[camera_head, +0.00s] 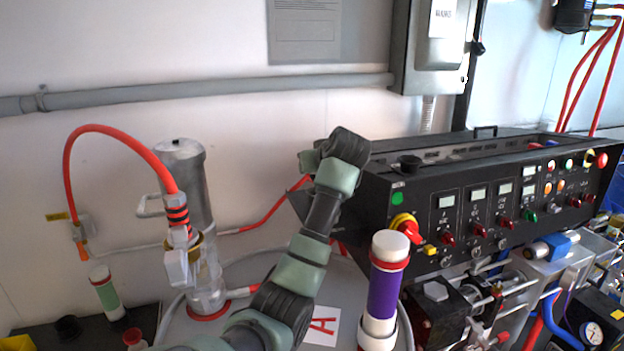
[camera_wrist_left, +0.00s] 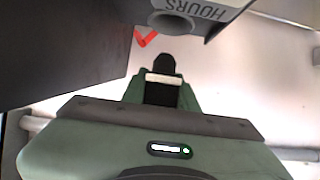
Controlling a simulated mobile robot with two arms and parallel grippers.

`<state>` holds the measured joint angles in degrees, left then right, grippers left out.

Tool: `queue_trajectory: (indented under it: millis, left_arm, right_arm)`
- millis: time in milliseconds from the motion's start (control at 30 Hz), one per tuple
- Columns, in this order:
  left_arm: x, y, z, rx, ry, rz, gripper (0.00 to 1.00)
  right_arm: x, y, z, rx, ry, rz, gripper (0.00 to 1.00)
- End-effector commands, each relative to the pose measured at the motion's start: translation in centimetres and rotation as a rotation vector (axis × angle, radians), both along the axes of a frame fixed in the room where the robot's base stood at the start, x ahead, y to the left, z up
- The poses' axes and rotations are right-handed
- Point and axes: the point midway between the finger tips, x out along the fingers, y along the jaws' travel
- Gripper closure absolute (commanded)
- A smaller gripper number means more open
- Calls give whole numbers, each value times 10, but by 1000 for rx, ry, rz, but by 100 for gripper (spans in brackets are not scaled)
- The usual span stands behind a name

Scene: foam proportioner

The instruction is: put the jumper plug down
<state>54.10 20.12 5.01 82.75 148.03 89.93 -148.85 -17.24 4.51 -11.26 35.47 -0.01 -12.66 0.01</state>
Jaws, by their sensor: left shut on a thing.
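My left gripper (camera_head: 310,161) is at the left end of the black console (camera_head: 440,185), beside its upper corner. In the left wrist view my left gripper (camera_wrist_left: 163,92) is shut on a small dark piece with a pale band (camera_wrist_left: 163,78), which looks like the jumper plug. The plug cannot be made out in the head view. My right gripper is not in view.
A white bottle with a purple band (camera_head: 386,285) stands in front of the console. A grey cylinder (camera_head: 187,190) with a red hose (camera_head: 95,135) stands at the left. A green-banded bottle (camera_head: 107,293) stands farther left. A grey pipe (camera_head: 200,93) runs along the wall.

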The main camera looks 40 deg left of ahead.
Motion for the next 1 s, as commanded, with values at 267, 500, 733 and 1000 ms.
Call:
queue_trajectory:
  millis: [267, 500, 733, 1000]
  left_arm:
    - [0, 0, -30, 0, 4, -1, 100]
    - [0, 0, -45, 0, -2, -1, 100]
    - [0, 0, -46, 0, 0, -1, 100]
    - [0, 0, -47, 0, 0, -1, 49]
  right_arm:
    - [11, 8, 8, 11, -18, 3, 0]
    - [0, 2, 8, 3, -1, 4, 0]
    - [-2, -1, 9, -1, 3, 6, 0]
    - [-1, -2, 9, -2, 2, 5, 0]
